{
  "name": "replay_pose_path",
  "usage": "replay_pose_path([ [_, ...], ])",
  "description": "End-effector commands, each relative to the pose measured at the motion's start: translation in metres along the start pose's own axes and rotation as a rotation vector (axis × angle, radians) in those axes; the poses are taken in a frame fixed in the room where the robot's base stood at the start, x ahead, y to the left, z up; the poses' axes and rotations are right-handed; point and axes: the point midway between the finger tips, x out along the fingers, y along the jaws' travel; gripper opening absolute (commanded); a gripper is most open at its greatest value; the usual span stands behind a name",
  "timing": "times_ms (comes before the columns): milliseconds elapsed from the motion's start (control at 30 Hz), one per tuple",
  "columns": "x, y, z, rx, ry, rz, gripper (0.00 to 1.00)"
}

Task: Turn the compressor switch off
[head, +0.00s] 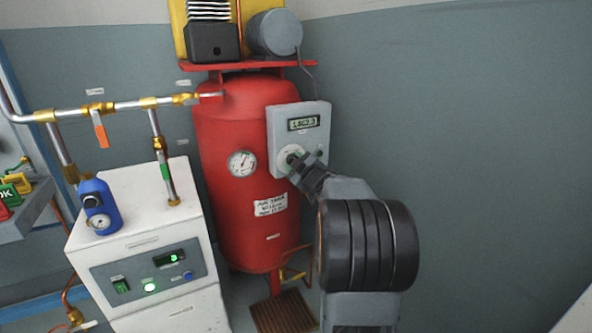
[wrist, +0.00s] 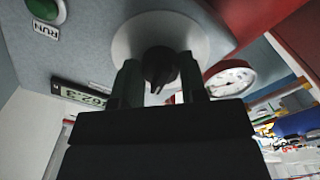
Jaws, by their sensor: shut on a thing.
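The compressor's grey control box (head: 316,118) is fixed at the right of the red air tank (head: 240,190). It carries a small display and a round white dial plate with a dark rotary switch knob. In the wrist view the dark knob (wrist: 160,66) sits at the middle of the white round plate (wrist: 196,28), between the fingers. My gripper (head: 294,160) reaches the box from the lower right and is shut on the knob. It also shows in the wrist view (wrist: 160,82). The fingers partly hide the knob, and I cannot read its setting.
A green button (wrist: 46,8) marked RUN is beside the dial. A pressure gauge (head: 242,163) is on the tank. A white cabinet (head: 140,215) with a blue filter unit (head: 99,206) stands at left under metal pipes. The wall at right is clear.

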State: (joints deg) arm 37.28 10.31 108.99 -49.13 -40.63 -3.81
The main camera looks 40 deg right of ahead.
Motion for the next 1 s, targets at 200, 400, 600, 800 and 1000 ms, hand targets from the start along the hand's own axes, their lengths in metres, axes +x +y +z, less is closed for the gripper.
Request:
replay_pose_path([
  [200,-0.0002,-0.0009,0.0016,-0.14,0.0,0.001,0.15],
  [400,-0.0001,-0.0005,0.0014,-0.223,-0.002,0.0,0.15],
  [600,-0.0001,0.0002,0.0007,-0.265,-0.001,0.0,0.15],
  [800,-0.0001,0.0006,0.0003,-0.277,-0.001,0.0,0.15],
  [1000,-0.0001,0.0007,0.0001,-0.277,-0.001,0.0,0.15],
])
